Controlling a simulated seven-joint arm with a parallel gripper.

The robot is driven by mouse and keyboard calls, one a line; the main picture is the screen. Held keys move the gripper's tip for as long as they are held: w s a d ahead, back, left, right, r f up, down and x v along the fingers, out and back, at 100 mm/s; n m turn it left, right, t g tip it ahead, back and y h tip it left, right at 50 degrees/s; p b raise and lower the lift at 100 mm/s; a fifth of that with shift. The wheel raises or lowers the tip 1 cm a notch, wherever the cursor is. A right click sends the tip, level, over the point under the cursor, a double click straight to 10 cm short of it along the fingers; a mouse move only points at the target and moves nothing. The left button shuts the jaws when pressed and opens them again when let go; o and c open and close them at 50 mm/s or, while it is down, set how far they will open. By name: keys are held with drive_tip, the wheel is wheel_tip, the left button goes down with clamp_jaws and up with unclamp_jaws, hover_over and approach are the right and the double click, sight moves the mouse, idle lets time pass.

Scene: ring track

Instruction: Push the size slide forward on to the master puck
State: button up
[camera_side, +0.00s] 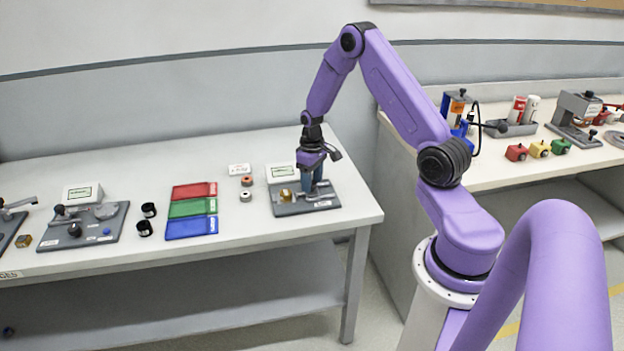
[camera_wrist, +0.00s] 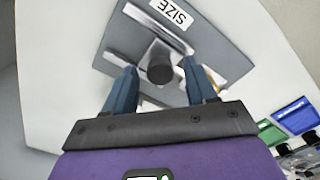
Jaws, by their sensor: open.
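The size gauge is a grey plate (camera_side: 290,210) at the right end of the left bench, with a small display (camera_side: 282,173) behind it. In the wrist view its plate (camera_wrist: 215,45) carries a SIZE label (camera_wrist: 172,12) and pale metal parts. My gripper (camera_side: 313,190) points down over the plate's right half. In the wrist view its two blue fingers are open, on either side of a dark round knob (camera_wrist: 160,72), which looks like the slide's handle. Contact cannot be told. A brass-coloured piece (camera_side: 286,194) sits on the plate left of the fingers; I cannot tell whether it is the master puck.
Two small ring-like pieces (camera_side: 246,195) and a white card (camera_side: 239,169) lie left of the gauge. Red, green and blue trays (camera_side: 192,207) lie further left, then black cups (camera_side: 145,228) and another gauge plate (camera_side: 100,236). The bench front edge is close.

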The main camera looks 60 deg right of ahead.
drive_tip(key=shift+c, duration=0.3)
clamp_jaws()
drive_tip(key=shift+w+a, duration=0.8)
drive_tip(key=shift+o, duration=0.3)
unclamp_jaws()
wheel_tip(320, 180, up, 18)
drive_tip(key=shift+f, duration=0.2)
